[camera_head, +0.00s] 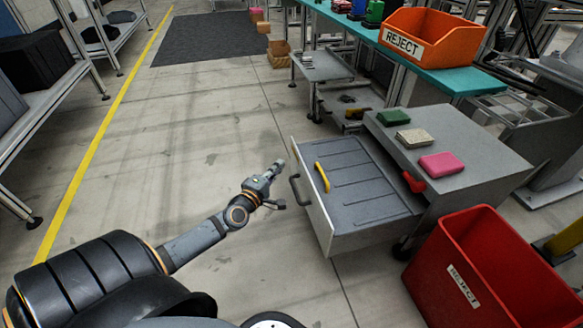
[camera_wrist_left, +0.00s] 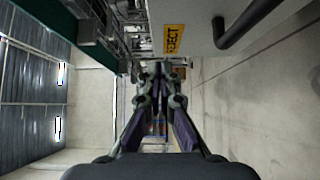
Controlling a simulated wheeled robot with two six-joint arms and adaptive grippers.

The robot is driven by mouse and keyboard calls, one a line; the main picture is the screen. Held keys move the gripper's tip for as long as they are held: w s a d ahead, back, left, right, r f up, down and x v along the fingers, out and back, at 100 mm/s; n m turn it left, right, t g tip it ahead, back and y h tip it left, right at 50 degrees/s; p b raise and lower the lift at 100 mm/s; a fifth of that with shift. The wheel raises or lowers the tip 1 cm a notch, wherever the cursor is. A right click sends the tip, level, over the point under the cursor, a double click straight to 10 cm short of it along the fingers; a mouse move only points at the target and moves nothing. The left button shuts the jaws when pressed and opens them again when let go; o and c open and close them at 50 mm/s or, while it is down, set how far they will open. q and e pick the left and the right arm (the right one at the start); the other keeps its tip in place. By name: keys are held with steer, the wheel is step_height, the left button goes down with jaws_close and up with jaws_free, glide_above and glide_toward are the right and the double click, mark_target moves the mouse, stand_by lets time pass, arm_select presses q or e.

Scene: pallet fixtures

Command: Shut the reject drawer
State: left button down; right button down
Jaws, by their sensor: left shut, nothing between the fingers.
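The reject drawer (camera_head: 355,215) is pulled out from a grey cabinet (camera_head: 470,145). Its white front panel (camera_head: 312,212) has a dark bar handle (camera_head: 296,190) on the outside. A yellow tool or handle-shaped object (camera_head: 322,177) lies in the drawer near the front. My left gripper (camera_head: 278,166) is shut and empty, just left of the handle and apart from it. In the left wrist view the closed fingers (camera_wrist_left: 162,72) point past the drawer front, with its yellow REJECT label (camera_wrist_left: 174,39) and handle (camera_wrist_left: 248,22) above. My right gripper is not in view.
Green, beige and pink packs (camera_head: 441,163) lie on the cabinet top. A red REJECT bin (camera_head: 485,270) stands at the right front. An orange REJECT bin (camera_head: 435,35) sits on a teal bench (camera_head: 480,82). The floor left of the drawer is clear.

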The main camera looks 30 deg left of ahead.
mark_target(298, 155)
arm_select(q)
steer(key=w+d, duration=0.2)
steer(key=w, duration=0.1)
steer(key=shift+w, duration=0.15)
steer(key=shift+w+d, duration=0.25)
steer(key=shift+d, duration=0.05)
